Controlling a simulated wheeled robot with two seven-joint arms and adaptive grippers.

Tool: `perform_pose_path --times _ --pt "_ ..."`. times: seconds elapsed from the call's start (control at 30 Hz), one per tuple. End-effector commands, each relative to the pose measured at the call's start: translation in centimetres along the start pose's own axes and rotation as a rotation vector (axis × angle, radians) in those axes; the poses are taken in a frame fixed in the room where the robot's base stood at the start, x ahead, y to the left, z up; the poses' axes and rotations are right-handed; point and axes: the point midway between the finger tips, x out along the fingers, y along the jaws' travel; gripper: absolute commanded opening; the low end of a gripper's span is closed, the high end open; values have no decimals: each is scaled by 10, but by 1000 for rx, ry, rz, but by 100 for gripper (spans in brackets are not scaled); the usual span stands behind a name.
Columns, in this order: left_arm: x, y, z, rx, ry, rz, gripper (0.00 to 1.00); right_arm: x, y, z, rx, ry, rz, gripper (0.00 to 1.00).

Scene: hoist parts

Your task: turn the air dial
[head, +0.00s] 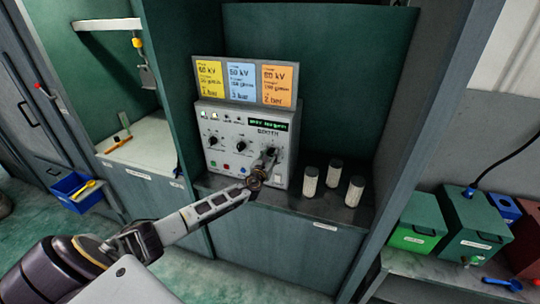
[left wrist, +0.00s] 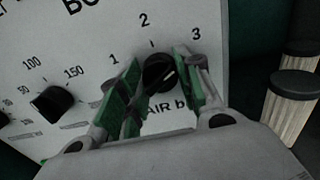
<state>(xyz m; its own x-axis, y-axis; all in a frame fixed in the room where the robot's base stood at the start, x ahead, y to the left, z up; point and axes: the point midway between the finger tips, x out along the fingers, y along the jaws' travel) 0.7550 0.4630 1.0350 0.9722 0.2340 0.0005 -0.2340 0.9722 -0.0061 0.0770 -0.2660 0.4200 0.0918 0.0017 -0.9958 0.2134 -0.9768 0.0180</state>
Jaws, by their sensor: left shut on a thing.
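The grey control box (head: 228,172) stands on a shelf in the head view, with a small green-lit display (head: 268,124) and several black dials. The black air dial (left wrist: 158,72) is at the right of its face, with a scale of 1, 2, 3 above it. Its pale pointer mark appears to lean toward the upper right. My left gripper (head: 266,160) reaches the dial from the front. In the left wrist view its green-padded fingers (left wrist: 158,84) are on either side of the dial, shut on it. My right gripper is not in view.
Yellow, blue and orange setting cards (head: 242,82) stand above the box. Several dark-capped pale cylinders (head: 333,174) stand to its right on the shelf. A middle dial (left wrist: 52,103) sits left of the air dial. A green box (head: 417,229) is at far right, a blue bin (head: 76,189) at left.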

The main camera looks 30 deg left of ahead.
Motion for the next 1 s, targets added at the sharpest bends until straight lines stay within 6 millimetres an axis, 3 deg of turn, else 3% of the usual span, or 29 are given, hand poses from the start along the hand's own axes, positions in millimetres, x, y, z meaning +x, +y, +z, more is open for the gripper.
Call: perform_pose_path --times 0.37,0.4,0.57,1.0 --pt "-1 -1 -4 7 5 -2 11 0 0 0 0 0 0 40" --pt "-1 -1 -4 7 5 -2 36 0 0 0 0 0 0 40" --pt "-1 -1 -3 7 3 -2 56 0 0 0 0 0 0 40" --pt "-2 0 -1 6 1 -1 58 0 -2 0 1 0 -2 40"
